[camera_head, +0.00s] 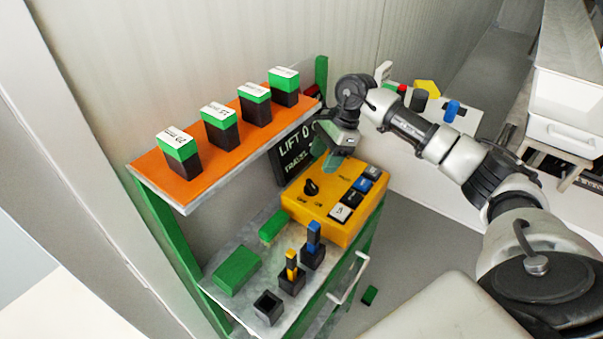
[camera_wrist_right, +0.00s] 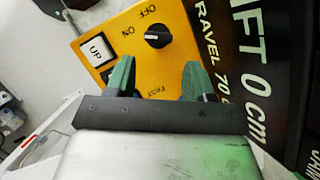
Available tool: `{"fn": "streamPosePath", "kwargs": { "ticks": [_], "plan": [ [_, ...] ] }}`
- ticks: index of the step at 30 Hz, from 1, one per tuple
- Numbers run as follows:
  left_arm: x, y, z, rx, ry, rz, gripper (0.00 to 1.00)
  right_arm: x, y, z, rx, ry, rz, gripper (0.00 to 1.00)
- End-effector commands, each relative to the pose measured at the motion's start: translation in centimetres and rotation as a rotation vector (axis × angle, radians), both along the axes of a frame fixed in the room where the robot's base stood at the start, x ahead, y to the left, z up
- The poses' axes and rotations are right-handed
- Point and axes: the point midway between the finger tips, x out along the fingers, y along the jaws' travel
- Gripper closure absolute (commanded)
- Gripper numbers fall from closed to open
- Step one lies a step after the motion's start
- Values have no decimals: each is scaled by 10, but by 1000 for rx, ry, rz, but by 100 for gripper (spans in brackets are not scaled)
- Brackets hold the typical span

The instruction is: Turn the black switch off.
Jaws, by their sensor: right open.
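The black switch (camera_head: 311,187) is a round knob on the top face of the yellow control box (camera_head: 333,208), with OFF and ON lettering beside it. In the right wrist view the knob (camera_wrist_right: 158,37) shows ahead of the fingers, and its white mark points toward the ON lettering. My right gripper (camera_head: 331,160) is above the back edge of the box, behind the knob and apart from it. Its two green fingers (camera_wrist_right: 157,80) are spread with nothing between them. My left gripper is not in view.
The box also carries several push buttons, such as the white UP button (camera_wrist_right: 97,50). A black LIFT display panel (camera_head: 296,150) stands behind it. An orange shelf (camera_head: 205,180) with several green-and-black blocks is at left. Holders and green blocks sit on the grey shelf (camera_head: 236,238).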

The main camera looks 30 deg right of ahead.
Motion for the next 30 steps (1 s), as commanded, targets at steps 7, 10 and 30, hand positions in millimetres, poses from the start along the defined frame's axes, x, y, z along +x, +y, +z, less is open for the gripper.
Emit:
{"fn": "streamPosePath", "kwargs": {
  "ticks": [7,10,30],
  "plan": [
    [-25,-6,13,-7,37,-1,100,1,15,-31,3,5,3,47],
    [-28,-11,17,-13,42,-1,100,1,20,-45,2,4,2,47],
    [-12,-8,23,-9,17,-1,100,3,28,-67,1,0,1,71]
  ]
}}
